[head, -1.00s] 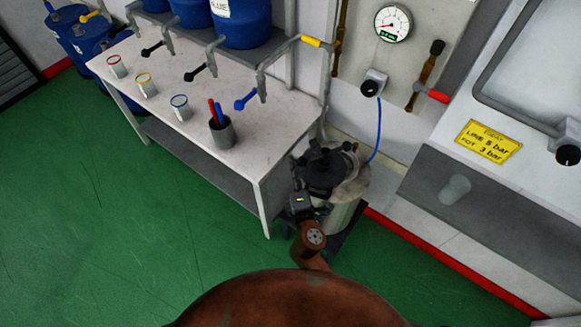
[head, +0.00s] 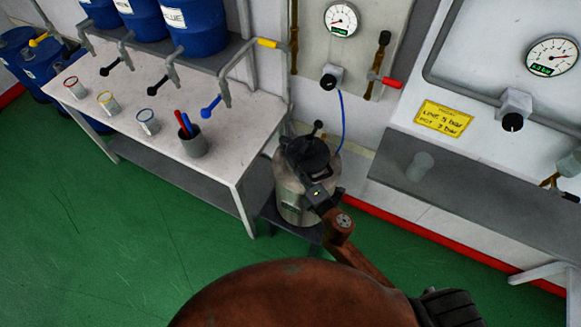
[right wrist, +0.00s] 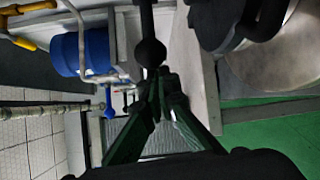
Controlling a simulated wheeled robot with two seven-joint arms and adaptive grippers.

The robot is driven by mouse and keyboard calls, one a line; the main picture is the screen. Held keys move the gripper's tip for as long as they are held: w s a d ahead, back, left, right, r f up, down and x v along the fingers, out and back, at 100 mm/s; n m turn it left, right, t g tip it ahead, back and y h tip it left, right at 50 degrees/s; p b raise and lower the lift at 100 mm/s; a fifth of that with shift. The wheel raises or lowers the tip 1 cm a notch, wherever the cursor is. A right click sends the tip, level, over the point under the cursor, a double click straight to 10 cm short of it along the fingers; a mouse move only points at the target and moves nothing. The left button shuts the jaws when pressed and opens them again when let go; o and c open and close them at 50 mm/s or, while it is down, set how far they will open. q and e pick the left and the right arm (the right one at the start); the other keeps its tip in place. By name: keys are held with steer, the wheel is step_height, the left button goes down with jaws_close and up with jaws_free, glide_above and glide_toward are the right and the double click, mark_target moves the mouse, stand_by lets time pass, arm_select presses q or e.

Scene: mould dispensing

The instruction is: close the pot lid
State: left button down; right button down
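The metal pot (head: 292,205) stands on a low dark stand between the white table and the wall. A dark round part (head: 305,152), which looks like its lid, is at its top; I cannot tell how it is seated. A black ball knob on a rod (head: 318,125) rises behind it. My right gripper (right wrist: 163,88) has its dark fingers drawn together at the tips. A black ball knob (right wrist: 150,52) shows close to those tips; a hold on it is not clear. The dark round part (right wrist: 235,20) is at the upper right there. My left gripper is not in view.
Blue drums (head: 190,25) with taps stand behind. A blue hose (head: 343,120) runs from the wall regulator (head: 330,80) towards the pot. Green floor (head: 120,240) is open in front.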

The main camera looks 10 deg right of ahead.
steer(key=shift+w+d, duration=0.15)
steer(key=shift+d, duration=0.5)
steer(key=shift+h, duration=0.3)
steer(key=shift+a, duration=0.1)
steer(key=s+a+f, duration=0.1)
steer(key=s+a, duration=0.1)
steer(key=a, duration=0.2)
steer(key=s+d, duration=0.5)
steer(key=s, duration=0.2)
steer(key=shift+s+r+b, duration=0.3)
steer(key=shift+r+b, duration=0.1)
